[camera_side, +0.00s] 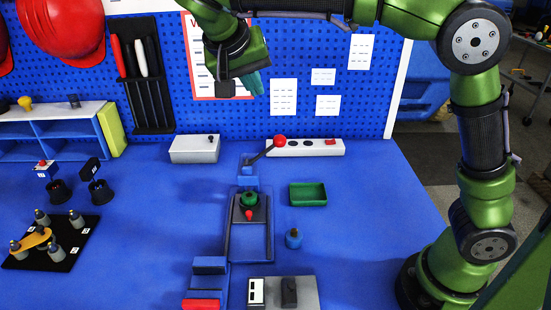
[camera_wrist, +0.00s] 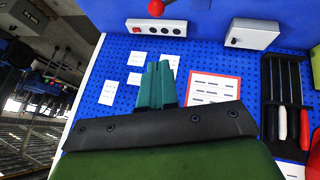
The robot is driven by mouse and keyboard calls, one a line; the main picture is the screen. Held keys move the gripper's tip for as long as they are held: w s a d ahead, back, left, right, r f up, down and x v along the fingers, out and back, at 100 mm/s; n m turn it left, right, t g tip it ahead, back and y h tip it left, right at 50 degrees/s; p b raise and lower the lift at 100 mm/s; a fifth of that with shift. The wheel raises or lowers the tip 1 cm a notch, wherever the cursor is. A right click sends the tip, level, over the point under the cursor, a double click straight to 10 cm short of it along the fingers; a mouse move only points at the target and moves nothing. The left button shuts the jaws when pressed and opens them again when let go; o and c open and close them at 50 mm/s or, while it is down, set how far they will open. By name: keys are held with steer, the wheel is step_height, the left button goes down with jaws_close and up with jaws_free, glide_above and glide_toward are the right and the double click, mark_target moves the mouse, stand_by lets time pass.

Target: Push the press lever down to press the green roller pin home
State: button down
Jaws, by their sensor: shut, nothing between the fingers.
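The press lever is a dark rod with a red ball knob (camera_side: 280,141), slanting up to the right from a blue press (camera_side: 248,183) at the middle of the table. The knob also shows at the top edge of the wrist view (camera_wrist: 155,8). A round green part (camera_side: 249,199), which looks like the green roller pin, sits below the press on a dark block, with a small red part in front of it. My gripper (camera_side: 252,84) is high in front of the pegboard, above the lever and apart from it. Its teal fingers (camera_wrist: 157,68) are together and empty.
A power strip (camera_side: 318,148) lies behind the knob, and a grey-white box (camera_side: 194,149) stands to its left. A green tray (camera_side: 308,194) and a small blue bottle-like part (camera_side: 293,239) are right of the press. Open air separates my gripper and the lever.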

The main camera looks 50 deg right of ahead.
glide_above(284, 140)
steer(key=w+a, duration=0.2)
steer(key=w, duration=0.1)
step_height(284, 140, down, 7)
steer(key=shift+s+d+f, duration=0.1)
steer(key=shift+s+f, duration=0.15)
steer(key=shift+f, duration=0.45)
steer(key=shift+s+d+f, duration=0.1)
steer(key=shift+s+f, duration=0.1)
steer(key=shift+f, duration=0.5)
steer(key=shift+s+f, duration=0.25)
steer(key=shift+f, duration=0.45)
steer(key=shift+s, duration=0.1)
steer(key=shift+s+d+f+m+t+y, duration=0.3)
steer(key=shift+s+d+f+t+y, duration=0.35)
steer(key=shift+d, duration=0.1)
step_height(284, 140, down, 6)
steer(key=s+d+t+y, duration=0.1)
steer(key=s+d, duration=0.1)
steer(key=shift+s+d+f+m, duration=0.15)
steer(key=shift+s+d+m, duration=0.15)
steer(key=shift+s+d, duration=0.1)
steer(key=shift+t+y, duration=0.25)
